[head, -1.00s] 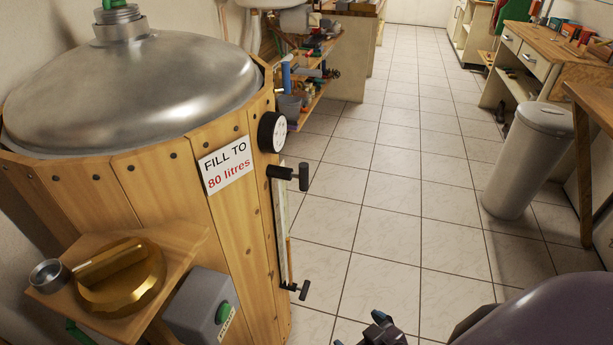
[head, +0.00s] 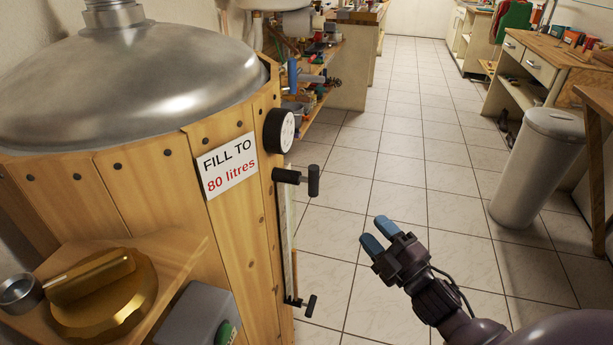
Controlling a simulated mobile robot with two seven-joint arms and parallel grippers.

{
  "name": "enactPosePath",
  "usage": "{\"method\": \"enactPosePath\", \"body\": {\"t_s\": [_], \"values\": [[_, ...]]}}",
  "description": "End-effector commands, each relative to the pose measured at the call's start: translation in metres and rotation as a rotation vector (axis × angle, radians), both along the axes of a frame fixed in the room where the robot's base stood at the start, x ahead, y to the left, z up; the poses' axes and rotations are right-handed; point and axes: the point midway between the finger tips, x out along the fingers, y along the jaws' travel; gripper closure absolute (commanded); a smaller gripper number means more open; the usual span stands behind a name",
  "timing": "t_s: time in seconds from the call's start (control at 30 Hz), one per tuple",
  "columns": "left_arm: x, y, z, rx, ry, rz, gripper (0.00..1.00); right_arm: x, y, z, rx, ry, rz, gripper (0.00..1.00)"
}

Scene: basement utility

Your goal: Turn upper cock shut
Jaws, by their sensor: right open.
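The upper cock (head: 297,177) is a black T-shaped handle on a short stem, on the right side of the wood-clad tank (head: 235,235), at the top of the sight gauge (head: 288,235). Its crossbar stands roughly upright. A similar lower cock (head: 303,304) sits at the gauge's bottom end. My right gripper (head: 374,235) is open and empty, with blue fingertips, over the floor to the right of the gauge. It is apart from both cocks and lower in the picture than the upper one. My left gripper is not in view.
A round dial (head: 279,131) sits just above the upper cock. A sign (head: 228,165) reads "FILL TO 80 litres". A bin (head: 537,165) stands at right. The tiled floor between is clear.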

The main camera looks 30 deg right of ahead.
Motion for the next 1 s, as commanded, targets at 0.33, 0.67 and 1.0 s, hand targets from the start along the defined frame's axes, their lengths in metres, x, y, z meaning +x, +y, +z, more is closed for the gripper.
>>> {"method": "enactPosePath", "body": {"t_s": [0.33, 0.67, 1.0], "values": [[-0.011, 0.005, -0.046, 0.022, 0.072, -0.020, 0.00, 0.043, -0.001, 0.071, -1.014, -0.618, 0.045, 0.52], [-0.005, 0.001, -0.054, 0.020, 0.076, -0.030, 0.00, 0.049, 0.004, 0.082, -1.494, -0.910, 0.037, 0.52], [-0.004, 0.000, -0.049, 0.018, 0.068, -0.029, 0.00, 0.067, 0.029, 0.099, -1.512, -0.929, 0.033, 0.52]]}}
